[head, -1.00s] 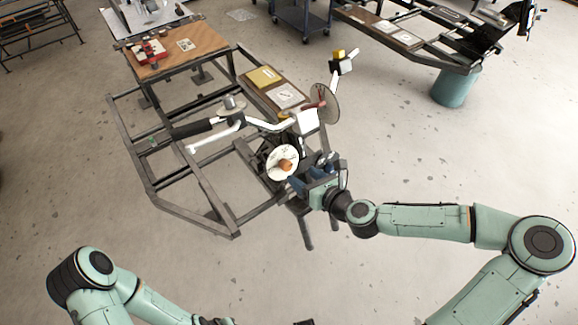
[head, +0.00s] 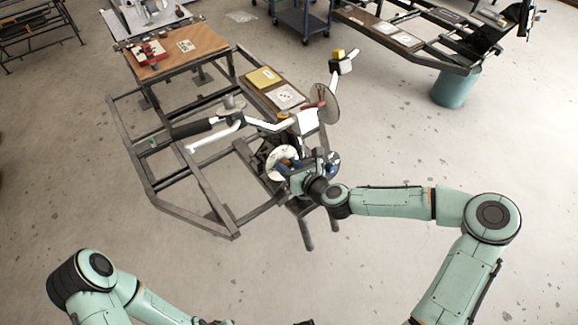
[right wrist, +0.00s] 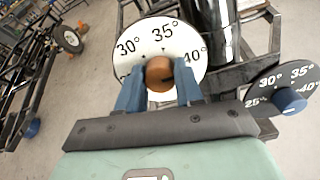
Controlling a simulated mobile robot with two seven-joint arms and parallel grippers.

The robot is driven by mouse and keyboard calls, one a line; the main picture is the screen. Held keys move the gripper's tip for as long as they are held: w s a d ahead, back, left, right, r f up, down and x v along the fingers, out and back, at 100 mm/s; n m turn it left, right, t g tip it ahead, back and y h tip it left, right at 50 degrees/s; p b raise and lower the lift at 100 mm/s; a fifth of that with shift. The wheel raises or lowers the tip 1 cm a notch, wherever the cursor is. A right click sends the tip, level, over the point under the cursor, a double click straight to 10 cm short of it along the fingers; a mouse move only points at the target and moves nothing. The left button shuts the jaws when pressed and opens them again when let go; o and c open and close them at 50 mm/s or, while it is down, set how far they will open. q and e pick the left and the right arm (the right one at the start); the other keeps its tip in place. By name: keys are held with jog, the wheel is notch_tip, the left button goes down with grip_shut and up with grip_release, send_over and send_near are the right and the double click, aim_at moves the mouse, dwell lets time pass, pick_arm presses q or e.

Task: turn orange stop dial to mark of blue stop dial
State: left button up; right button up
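The orange stop dial shows in the right wrist view as a round orange-brown knob (right wrist: 160,73) on a white plate (right wrist: 187,45) marked 30°, 35° and 40°. My right gripper (right wrist: 160,78) has its two blue fingers on either side of this knob; contact is hard to tell. The blue stop dial is a blue knob (right wrist: 289,101) on a dark plate (right wrist: 283,76) marked 25°, 30° and 35°, to the right. I cannot read either pointer surely. In the head view, my right gripper (head: 290,167) partly covers the white plate (head: 278,152). My left gripper is out of view.
The dials sit on a dark frame with a white handlebar (head: 262,124) and a round disc (head: 325,103) close above. A wooden board with a yellow item (head: 262,78) lies behind. Open floor surrounds the frame to the right and front.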

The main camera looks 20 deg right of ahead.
jog(key=c, duration=0.5)
jog(key=shift+o, duration=0.3)
